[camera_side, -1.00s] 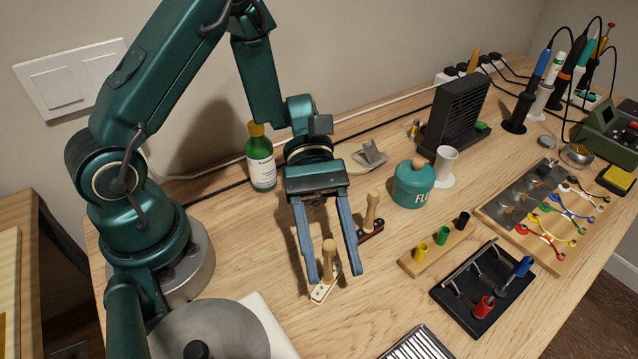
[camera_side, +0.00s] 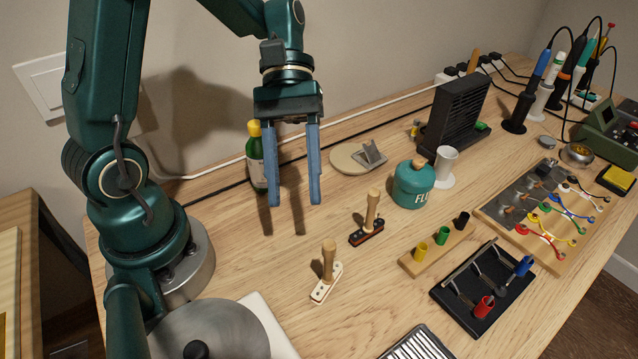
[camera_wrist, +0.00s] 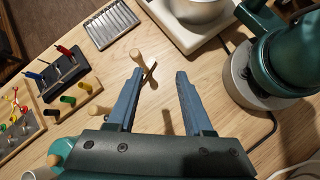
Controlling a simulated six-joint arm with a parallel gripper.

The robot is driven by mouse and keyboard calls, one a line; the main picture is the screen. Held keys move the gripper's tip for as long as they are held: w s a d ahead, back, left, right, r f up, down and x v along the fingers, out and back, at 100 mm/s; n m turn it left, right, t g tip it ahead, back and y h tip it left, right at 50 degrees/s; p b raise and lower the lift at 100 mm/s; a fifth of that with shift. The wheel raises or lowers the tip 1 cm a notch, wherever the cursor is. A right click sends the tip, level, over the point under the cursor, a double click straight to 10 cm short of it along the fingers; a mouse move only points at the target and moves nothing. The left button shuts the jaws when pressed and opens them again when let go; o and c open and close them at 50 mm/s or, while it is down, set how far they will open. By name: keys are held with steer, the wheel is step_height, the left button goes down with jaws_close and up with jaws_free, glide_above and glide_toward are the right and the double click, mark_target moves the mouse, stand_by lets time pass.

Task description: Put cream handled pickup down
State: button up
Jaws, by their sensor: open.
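The cream handled pickup (camera_side: 326,283) stands on the bench with its wooden handle upright, apart from my gripper. Its handle top (camera_wrist: 137,55) shows beside the left fingertip in the wrist view. My gripper (camera_side: 294,204) is open and empty, raised above the bench behind the cream pickup, fingers pointing down. The open fingers also show in the wrist view (camera_wrist: 160,72).
A dark red handled pickup (camera_side: 368,228) stands behind and right of the cream one. The teal flux pot (camera_side: 413,187), a wooden block with coloured cups (camera_side: 436,249) and a black tray (camera_side: 470,308) stand to the right. A green bottle (camera_side: 256,165) stands behind my gripper.

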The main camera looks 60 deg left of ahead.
steer(key=s+a+r+m+t+y, duration=0.2)
steer(key=a+r+m+t+y, duration=0.2)
steer(key=m+t+y, duration=0.3)
steer(key=m+t, duration=0.2)
steer(key=shift+s+r+t, duration=0.25)
steer(key=shift+s+t, duration=0.1)
steer(key=shift+t, duration=0.05)
